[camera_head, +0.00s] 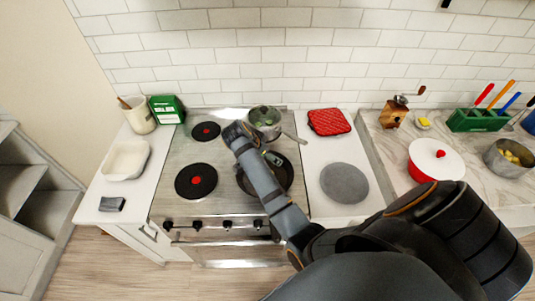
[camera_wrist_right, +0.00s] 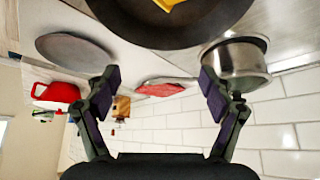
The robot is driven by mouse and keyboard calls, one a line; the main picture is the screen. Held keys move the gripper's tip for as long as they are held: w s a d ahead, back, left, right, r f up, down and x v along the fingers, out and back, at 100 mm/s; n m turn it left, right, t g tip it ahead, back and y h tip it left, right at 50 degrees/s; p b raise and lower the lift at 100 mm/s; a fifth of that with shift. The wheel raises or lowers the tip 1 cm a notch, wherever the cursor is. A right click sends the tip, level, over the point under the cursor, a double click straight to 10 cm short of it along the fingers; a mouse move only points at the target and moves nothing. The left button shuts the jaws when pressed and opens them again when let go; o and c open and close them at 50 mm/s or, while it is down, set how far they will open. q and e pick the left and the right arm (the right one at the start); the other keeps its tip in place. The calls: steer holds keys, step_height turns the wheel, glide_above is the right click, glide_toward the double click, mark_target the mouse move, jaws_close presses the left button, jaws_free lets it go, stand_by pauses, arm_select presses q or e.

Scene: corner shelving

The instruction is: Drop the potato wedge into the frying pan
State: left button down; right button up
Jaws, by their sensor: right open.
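The dark frying pan (camera_head: 287,181) sits on the front right of the stove, partly hidden by my right arm in the head view. It also shows at the top of the right wrist view (camera_wrist_right: 150,35). A yellow piece, apparently the potato wedge (camera_wrist_right: 178,6), shows inside the pan's outline, cut off by the picture's top edge. It appears to lie in the pan. My right gripper (camera_head: 273,158) is above the pan. In the right wrist view its fingers (camera_wrist_right: 163,88) are wide apart with nothing between them. My left gripper is not in view.
A steel saucepan (camera_head: 265,118) stands behind the pan. A grey round board (camera_head: 345,183) and a red pot holder (camera_head: 328,121) lie to the right. A red pot with a white lid (camera_head: 436,158) stands farther right. The front left burner (camera_head: 196,181) is clear.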

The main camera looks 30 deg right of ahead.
step_height(320, 180, up, 10)
stand_by(0.6)
stand_by(0.4)
